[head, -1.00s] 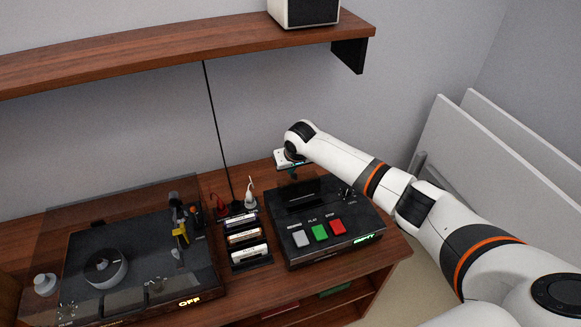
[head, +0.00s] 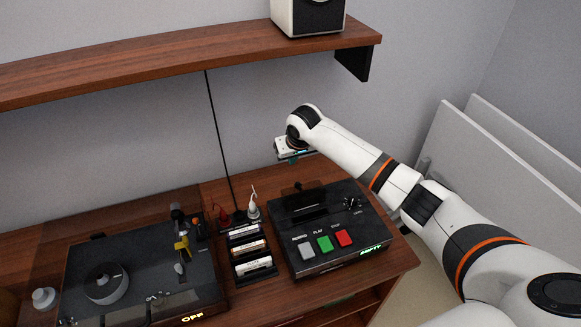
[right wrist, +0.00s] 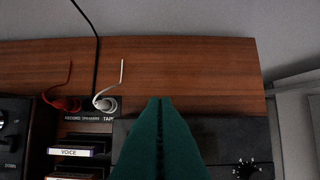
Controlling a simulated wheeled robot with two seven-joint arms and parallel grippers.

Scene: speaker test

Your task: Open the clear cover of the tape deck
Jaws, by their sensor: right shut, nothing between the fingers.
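The tape deck (head: 335,255) is a black box with grey, green and red buttons and a lit green EMPTY display. It stands at the right of the wooden cabinet. A dark see-through panel (head: 299,188) shows at the back of its slot and seems to stand up; how far it is open I cannot tell. My right gripper (head: 293,159) is shut and empty, above and behind the deck's back edge, apart from it. In the right wrist view its teal fingers (right wrist: 160,101) hide part of the deck. My left gripper is not in view.
Left of the deck are a rack of tapes (head: 254,267) and red and white plugs (head: 253,209). A turntable (head: 140,265) marked OFF stands further left. A wooden shelf (head: 190,62) with a speaker (head: 308,14) hangs above. White panels (head: 480,165) lean at the right.

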